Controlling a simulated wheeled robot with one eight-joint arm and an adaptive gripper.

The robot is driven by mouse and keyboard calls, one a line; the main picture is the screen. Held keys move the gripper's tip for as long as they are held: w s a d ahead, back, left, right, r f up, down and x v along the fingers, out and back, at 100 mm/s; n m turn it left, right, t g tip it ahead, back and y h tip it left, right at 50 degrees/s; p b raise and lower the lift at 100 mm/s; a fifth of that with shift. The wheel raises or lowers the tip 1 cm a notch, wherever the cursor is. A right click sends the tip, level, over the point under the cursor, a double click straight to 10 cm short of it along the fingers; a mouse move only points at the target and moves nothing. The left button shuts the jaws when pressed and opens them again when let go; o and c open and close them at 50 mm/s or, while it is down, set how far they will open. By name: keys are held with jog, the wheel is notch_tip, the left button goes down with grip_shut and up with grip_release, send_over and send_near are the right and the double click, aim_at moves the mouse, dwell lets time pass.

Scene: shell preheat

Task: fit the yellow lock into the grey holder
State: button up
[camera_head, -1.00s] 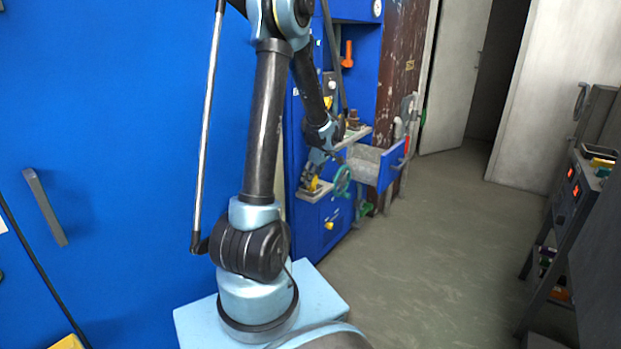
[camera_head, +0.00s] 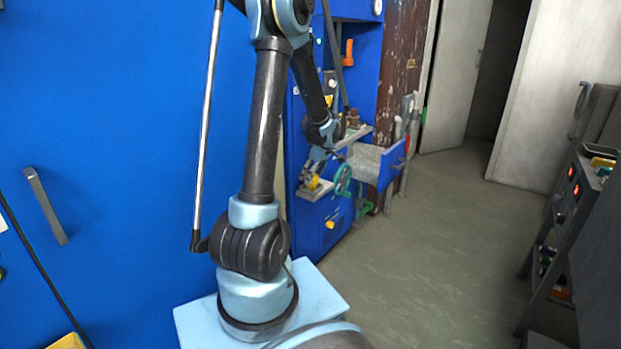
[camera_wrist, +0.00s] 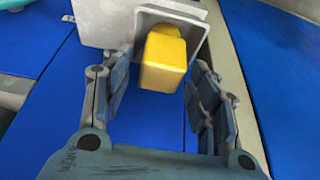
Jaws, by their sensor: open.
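The yellow lock (camera_wrist: 163,60) is a blocky piece in the wrist view. It sits at the mouth of the square grey holder (camera_wrist: 196,22), and its near end sticks out towards the camera. How deep it sits cannot be told. My gripper (camera_wrist: 163,74) is open, with one finger to the left of the lock and one to the right, with gaps showing beside it. In the head view my gripper (camera_head: 317,160) is small, just above the yellow lock (camera_head: 313,182) on a grey ledge of the blue cabinet; contact there is unclear.
A green handwheel (camera_head: 342,180) stands just right of the ledge. An open grey drawer (camera_head: 367,162) juts out farther right. A large blue panel (camera_head: 110,130) fills the left. The floor (camera_head: 440,240) in the middle is clear. A dark rack (camera_head: 570,220) stands at the right.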

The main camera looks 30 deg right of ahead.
jog(key=v, duration=1.1)
jog(key=shift+s+r, duration=0.2)
jog(key=shift+r, duration=0.1)
